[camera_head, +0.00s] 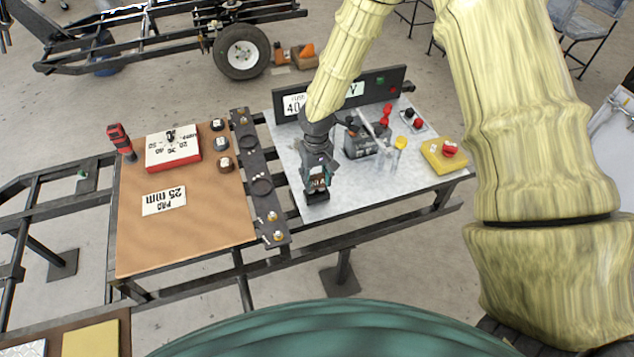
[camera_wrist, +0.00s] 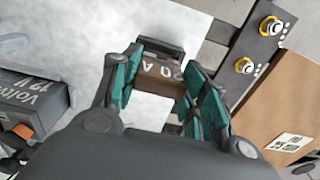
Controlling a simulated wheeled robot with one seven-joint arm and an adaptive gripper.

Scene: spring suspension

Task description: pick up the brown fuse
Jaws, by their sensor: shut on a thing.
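The brown fuse (camera_wrist: 160,78), a small block with white lettering on its face, sits between the green fingers of my gripper (camera_wrist: 160,84) in the wrist view. The gripper is shut on it. In the head view my gripper (camera_head: 318,180) points down over the front left part of the light grey tabletop. A small black block (camera_head: 317,197) is right below the fingertips; a dark piece (camera_wrist: 162,47) also shows just beyond the fuse in the wrist view. I cannot tell whether the fuse touches it.
A grey battery (camera_head: 362,143) stands to the right of my gripper, with clear cylinders (camera_head: 390,158) beside it. A yellow box with a red knob (camera_head: 443,155) is farther right. A dark slotted bar (camera_head: 262,187) and the brown board (camera_head: 190,240) lie left.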

